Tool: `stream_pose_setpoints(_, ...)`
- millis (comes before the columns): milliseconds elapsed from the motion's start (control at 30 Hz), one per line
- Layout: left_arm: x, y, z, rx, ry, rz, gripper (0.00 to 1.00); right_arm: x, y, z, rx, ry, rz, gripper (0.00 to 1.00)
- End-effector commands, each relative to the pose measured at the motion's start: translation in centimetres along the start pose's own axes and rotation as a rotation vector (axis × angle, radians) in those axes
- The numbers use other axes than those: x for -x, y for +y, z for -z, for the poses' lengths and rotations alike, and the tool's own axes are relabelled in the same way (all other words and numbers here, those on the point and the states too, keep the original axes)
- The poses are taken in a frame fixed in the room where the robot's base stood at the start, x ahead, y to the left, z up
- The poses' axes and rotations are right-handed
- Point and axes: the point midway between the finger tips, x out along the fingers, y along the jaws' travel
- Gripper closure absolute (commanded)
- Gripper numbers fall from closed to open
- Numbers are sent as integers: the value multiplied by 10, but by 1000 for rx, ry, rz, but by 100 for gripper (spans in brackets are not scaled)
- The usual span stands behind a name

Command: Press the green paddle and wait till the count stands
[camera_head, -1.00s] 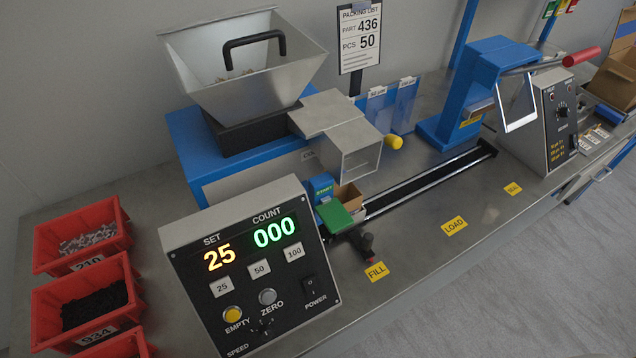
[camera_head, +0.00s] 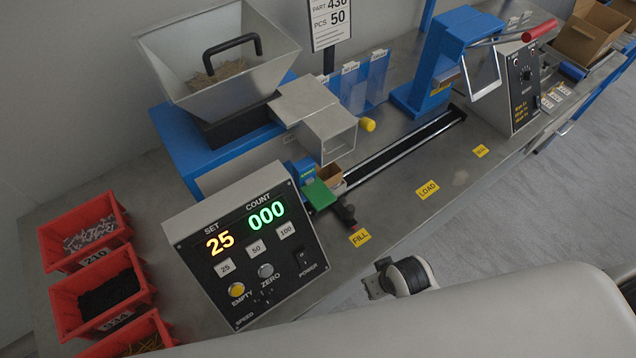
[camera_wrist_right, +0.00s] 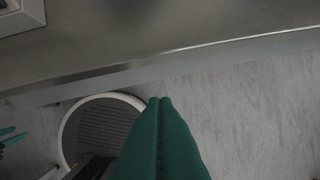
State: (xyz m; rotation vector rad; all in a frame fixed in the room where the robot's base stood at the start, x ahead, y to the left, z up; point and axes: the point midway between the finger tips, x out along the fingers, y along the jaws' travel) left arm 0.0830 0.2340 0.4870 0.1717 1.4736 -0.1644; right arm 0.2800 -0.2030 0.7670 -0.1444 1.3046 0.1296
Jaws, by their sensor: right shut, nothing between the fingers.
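The counter box (camera_head: 245,250) reads SET 25 in yellow and COUNT 000 in green (camera_head: 266,216). My right gripper (camera_wrist_right: 161,100) is shut and empty over the floor, in front of the bench edge, well away from the paddle. In the head view, part of my right arm (camera_head: 402,277) shows, but the fingertips do not. Two thin teal prongs (camera_wrist_right: 10,137) at the wrist view's left edge look like my left gripper; their opening is unclear.
A metal hopper (camera_head: 222,85) stands behind the counter box. The packing list (camera_head: 329,22) reads PCS 50. Red bins (camera_head: 100,300) stand at the left. A dark lever (camera_head: 345,212) lies just in front of the paddle. The bench near FILL (camera_head: 360,237) and LOAD (camera_head: 427,189) is clear.

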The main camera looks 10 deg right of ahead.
Motion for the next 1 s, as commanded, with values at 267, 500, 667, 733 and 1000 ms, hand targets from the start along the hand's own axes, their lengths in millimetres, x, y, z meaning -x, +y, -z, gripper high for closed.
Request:
stream_pose_setpoints(267,25,1,-3,1,-1,-1,64,112,-21,-61,22,-171,98,100)
stream_pose_setpoints(500,33,2,-4,2,-1,-2,64,180,-47,-136,74,-473,271,100)
stream_pose_setpoints(667,35,2,-4,2,-2,-2,64,225,-56,-188,141,-719,390,100)
stream_pose_setpoints(733,36,2,-5,2,-2,-2,64,247,-57,-210,182,-835,438,100)
stream_pose_setpoints(1000,37,2,-5,2,-2,-3,64,337,-28,-279,449,-1308,599,100)
